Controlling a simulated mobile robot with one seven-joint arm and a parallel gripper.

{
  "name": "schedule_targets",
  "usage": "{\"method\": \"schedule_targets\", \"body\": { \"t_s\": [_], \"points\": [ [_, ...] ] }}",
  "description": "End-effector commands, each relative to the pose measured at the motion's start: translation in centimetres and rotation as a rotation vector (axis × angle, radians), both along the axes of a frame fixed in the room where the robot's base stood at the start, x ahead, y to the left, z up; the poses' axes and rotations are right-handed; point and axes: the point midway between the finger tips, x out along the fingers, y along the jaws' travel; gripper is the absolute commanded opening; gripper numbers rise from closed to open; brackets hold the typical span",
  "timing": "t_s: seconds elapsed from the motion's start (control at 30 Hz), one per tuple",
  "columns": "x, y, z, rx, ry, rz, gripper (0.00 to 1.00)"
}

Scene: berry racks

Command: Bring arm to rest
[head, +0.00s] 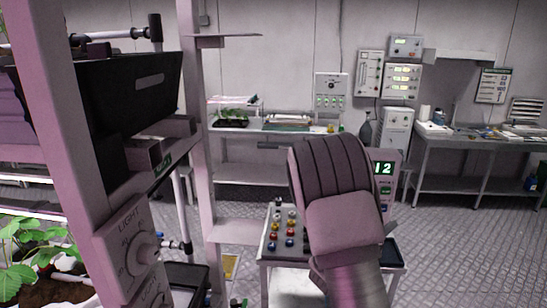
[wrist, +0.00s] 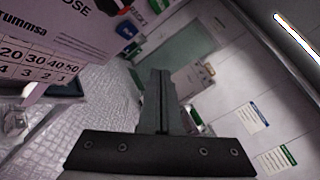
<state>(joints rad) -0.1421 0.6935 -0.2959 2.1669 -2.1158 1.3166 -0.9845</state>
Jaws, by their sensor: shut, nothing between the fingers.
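My gripper (wrist: 161,80) shows in the wrist view, with its two dark fingers pressed together and nothing between them. The wide dark gripper body lies along the bottom of that view. In the head view my arm rises from the lower right of centre, and its bulky link hides most of what is behind it. The gripper itself cannot be made out clearly there.
A rack (head: 197,160) with a black crate (head: 125,90), plants (head: 35,250) and a light dial (head: 140,255) stands close on the left. A small cart (head: 265,262) with coloured knobs stands behind my arm. Benches (head: 465,148) line the back wall. Floor shows at right.

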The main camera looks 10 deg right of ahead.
Motion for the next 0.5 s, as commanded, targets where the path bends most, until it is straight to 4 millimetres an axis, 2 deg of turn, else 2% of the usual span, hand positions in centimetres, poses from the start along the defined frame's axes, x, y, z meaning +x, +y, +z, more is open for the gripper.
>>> {"method": "schedule_targets", "body": {
  "t_s": [0.17, 0.33, 0.5],
  "points": [
    [-3.1, -1.0, 2.4, 0.129, -0.159, -0.125, 0.00],
    [-7.8, -1.4, 4.5, 0.327, -0.396, -0.305, 0.00],
    [-12.3, -0.7, 5.5, 0.525, -0.638, -0.477, 0.00]
  ]
}}
